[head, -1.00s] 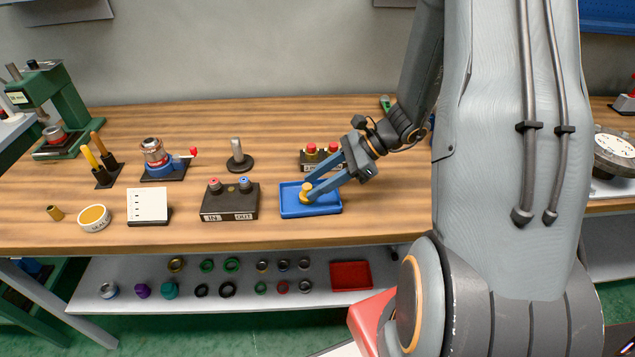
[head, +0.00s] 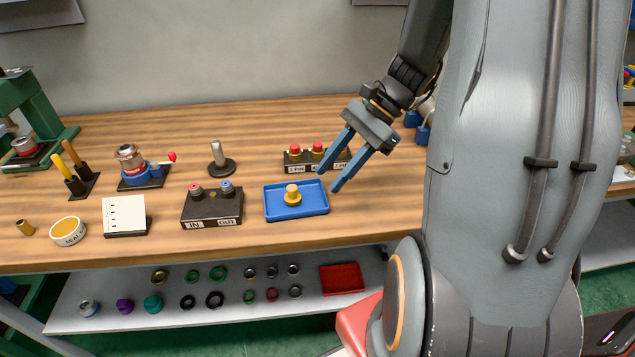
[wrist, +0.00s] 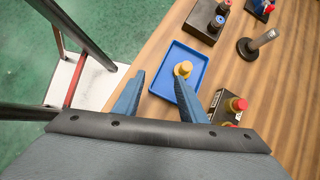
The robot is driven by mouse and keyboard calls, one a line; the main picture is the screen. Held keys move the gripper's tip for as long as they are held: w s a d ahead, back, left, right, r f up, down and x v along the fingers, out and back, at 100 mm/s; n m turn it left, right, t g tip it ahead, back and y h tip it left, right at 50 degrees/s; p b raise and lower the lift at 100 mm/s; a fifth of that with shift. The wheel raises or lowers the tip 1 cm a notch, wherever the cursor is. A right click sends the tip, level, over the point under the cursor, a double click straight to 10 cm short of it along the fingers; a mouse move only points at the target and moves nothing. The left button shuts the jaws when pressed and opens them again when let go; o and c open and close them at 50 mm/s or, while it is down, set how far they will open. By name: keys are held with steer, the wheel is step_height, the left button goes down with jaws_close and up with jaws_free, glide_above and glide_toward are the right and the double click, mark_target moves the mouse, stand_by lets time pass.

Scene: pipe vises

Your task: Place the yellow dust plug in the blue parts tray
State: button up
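The yellow dust plug (head: 292,194) stands upright in the blue parts tray (head: 318,209), near its middle. In the wrist view the plug (wrist: 183,69) sits inside the tray (wrist: 176,50), apart from both fingers. My gripper (head: 329,178) is open and empty, above and to the right of the tray in the head view. In the wrist view its two blue fingers (wrist: 172,97) are spread wide, with nothing between the tips but part of the tray.
A black IN/OUT block (head: 212,208) stands left of the tray. A block with red-capped fittings (head: 305,158) stands close behind it. A black stand with a metal post (head: 219,160) is further back left. Bench in front of the tray is clear. A red tray (head: 342,279) lies on the lower shelf.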

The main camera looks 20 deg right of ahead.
steer(key=s+a+n+h, duration=0.2)
steer(key=a+n+h, duration=0.1)
steer(key=n, duration=0.5)
steer(key=s+a+n+t+h, duration=0.1)
steer(key=a+n+h, duration=0.3)
steer(key=n, duration=0.4)
steer(key=shift+s+a+n+h, duration=0.3)
steer(key=shift+s+n+h, duration=0.15)
steer(key=shift+s, duration=0.2)
steer(key=shift+f, duration=0.1)
